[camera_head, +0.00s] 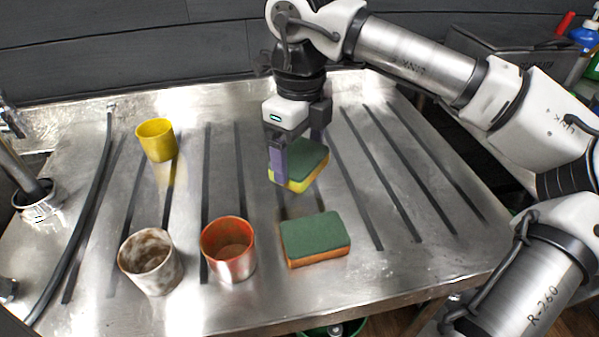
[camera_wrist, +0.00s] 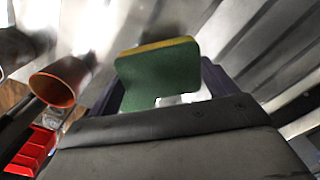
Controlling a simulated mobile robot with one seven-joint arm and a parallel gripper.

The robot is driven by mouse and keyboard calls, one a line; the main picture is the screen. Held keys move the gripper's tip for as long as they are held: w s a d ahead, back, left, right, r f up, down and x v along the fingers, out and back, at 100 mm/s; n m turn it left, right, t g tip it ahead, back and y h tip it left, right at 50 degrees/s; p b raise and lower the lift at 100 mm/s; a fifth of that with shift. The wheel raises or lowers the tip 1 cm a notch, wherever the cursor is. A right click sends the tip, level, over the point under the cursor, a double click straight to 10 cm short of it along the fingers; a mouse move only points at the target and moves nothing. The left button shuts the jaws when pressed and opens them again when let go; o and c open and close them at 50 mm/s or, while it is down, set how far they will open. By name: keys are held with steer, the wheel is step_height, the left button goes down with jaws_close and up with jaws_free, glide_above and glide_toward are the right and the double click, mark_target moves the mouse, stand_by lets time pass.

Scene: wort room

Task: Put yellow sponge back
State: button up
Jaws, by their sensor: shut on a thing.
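The yellow sponge (camera_head: 309,161) has a green scouring top and a yellow lower layer. My gripper (camera_head: 297,153) is shut on it, with the fingers pointing down over the metal drainboard (camera_head: 345,295). I cannot tell for sure whether the sponge touches the board or hangs a little above it. In the wrist view the sponge (camera_wrist: 160,72) sits between the purple fingers, its green face toward the camera and a thin yellow edge at the top. An orange sponge (camera_head: 315,240) with a green top lies flat on the board, nearer the front.
A yellow cup (camera_head: 156,140) stands at the back left. A stained white cup (camera_head: 151,262) and an orange-red cup (camera_head: 229,250) stand at the front left. A dark hose (camera_head: 85,217) runs along the left side. The ribbed board right of the sponges is clear.

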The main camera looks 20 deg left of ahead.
mark_target(300, 156)
steer(key=shift+f, duration=2.5)
steer(key=shift+f, duration=0.1)
steer(key=shift+f+b, duration=0.2)
steer(key=shift+b, duration=0.15)
steer(key=o, duration=0.8)
steer(key=shift+r, duration=0.15)
step_height(300, 156, up, 12)
steer(key=shift+r+p, duration=0.15)
steer(key=shift+p, duration=0.45)
